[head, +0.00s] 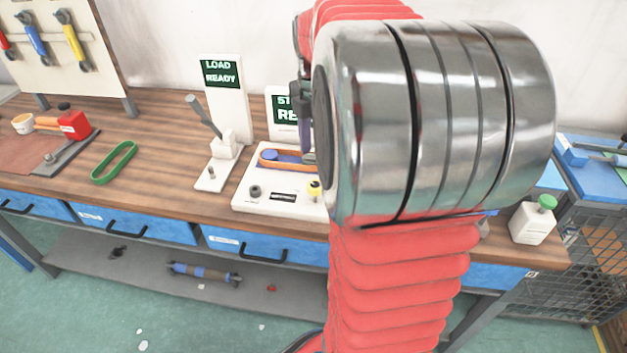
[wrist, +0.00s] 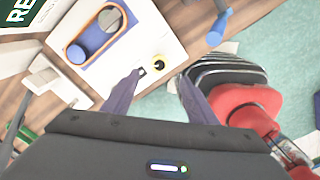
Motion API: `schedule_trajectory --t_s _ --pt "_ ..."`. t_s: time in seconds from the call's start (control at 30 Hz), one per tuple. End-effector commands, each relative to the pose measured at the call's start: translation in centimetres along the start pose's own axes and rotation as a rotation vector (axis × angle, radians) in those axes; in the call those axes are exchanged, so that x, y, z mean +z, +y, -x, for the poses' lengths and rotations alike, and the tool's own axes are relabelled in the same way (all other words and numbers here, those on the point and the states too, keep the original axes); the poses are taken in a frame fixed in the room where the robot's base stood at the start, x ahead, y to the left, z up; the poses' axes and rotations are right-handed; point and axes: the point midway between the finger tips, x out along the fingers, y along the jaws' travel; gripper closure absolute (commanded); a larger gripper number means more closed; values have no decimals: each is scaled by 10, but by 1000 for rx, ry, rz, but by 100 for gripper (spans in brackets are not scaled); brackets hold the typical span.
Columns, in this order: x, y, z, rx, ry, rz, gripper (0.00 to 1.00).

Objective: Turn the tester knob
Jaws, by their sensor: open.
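The tester (wrist: 150,30) also fills the upper left of the wrist view, with the yellow-and-black part (wrist: 158,66) ahead of my fingers. My gripper (wrist: 158,88) is open and empty above the tester's front edge. The dark knob does not show in the wrist view, probably behind the left finger.
A lever station (head: 225,150) with a "LOAD READY" sign stands left of the tester. A green belt (head: 114,162) lies farther left on the bench. A white bottle (head: 533,222) with a green cap is at the right. My arm hides the bench's middle right.

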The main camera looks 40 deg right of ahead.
Motion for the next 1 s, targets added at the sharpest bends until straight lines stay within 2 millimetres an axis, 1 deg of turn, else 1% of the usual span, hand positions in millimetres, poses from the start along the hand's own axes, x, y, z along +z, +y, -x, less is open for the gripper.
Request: schedule_trajectory --t_s 0.03,0.1,0.4,0.53,0.7,1.0 --pt "0 -1 -9 -2 1 0 48" --pt "0 -1 -20 -3 2 0 48" --pt "0 -1 -66 -3 2 -1 48" --pt "0 0 -81 -1 1 -1 48" --pt "0 0 -92 -1 0 -1 48" --pt "0 0 -93 1 -1 0 48"
